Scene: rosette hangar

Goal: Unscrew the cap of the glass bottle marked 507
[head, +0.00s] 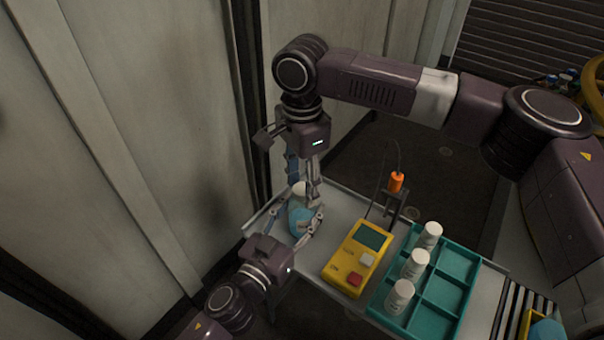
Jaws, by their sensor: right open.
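A blue bottle (301,223) with a pale top (299,189) stands at the left end of the grey table; no number on it can be read. My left gripper (299,222) comes from below, with its fingers on either side of the blue body, and appears shut on it. My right gripper (314,196) points down from above, open, its fingers close beside the pale top. The fingers partly hide the bottle, and I cannot tell whether the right fingers touch it.
A yellow device (349,258) with a screen and buttons stands to the right. Beyond it, a teal tray (424,318) holds three white containers (416,264). An orange-handled tool (397,182) stands upright behind the device. A wall is close on the left.

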